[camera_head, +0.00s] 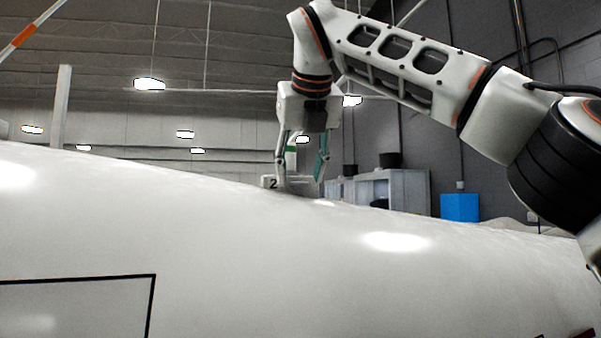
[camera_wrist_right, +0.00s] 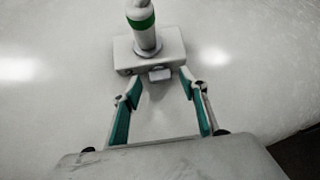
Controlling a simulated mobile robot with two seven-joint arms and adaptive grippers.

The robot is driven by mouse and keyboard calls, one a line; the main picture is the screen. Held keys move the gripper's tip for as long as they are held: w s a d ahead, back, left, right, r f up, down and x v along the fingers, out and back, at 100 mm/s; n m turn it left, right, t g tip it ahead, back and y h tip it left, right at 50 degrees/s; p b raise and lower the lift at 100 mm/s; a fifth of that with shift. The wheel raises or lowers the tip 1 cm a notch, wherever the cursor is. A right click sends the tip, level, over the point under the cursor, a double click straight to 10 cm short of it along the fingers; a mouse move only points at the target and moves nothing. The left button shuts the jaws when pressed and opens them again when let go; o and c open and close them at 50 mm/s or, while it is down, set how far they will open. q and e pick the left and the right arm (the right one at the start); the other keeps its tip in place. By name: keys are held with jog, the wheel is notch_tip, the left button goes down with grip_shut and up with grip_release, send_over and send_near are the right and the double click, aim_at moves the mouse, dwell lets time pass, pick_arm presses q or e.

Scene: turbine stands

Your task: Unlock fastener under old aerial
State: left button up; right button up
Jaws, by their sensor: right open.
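The old aerial (camera_wrist_right: 146,32) is a pale post with a green band, standing on a white block-like base (camera_wrist_right: 122,52) in the right wrist view. The fastener (camera_wrist_right: 160,74) appears as a small grey tab at the base's near edge. In the head view the base (camera_head: 270,183), marked "2", sits on top of the white curved surface, partly hidden by my gripper. My right gripper (camera_head: 302,178) points down over it. In the wrist view its teal-padded fingers (camera_wrist_right: 160,90) are open, with the tab just beyond and between the tips. My left gripper is not in view.
The white curved turbine surface (camera_head: 250,260) fills the foreground, with a black outline (camera_head: 153,300) at lower left. Behind it stand grey cabinets (camera_head: 405,185) and a blue box (camera_head: 460,208). An orange-and-white bar (camera_head: 28,30) shows at upper left. The surface around the base is clear.

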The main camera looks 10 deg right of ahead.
jog(key=shift+w+f, duration=0.2)
jog(key=shift+w, duration=0.05)
jog(key=c, duration=1.1)
dwell(0.4)
jog(key=o, duration=1.1)
jog(key=d+v, duration=0.1)
jog(key=v, duration=1.1)
jog(key=shift+a, duration=0.5)
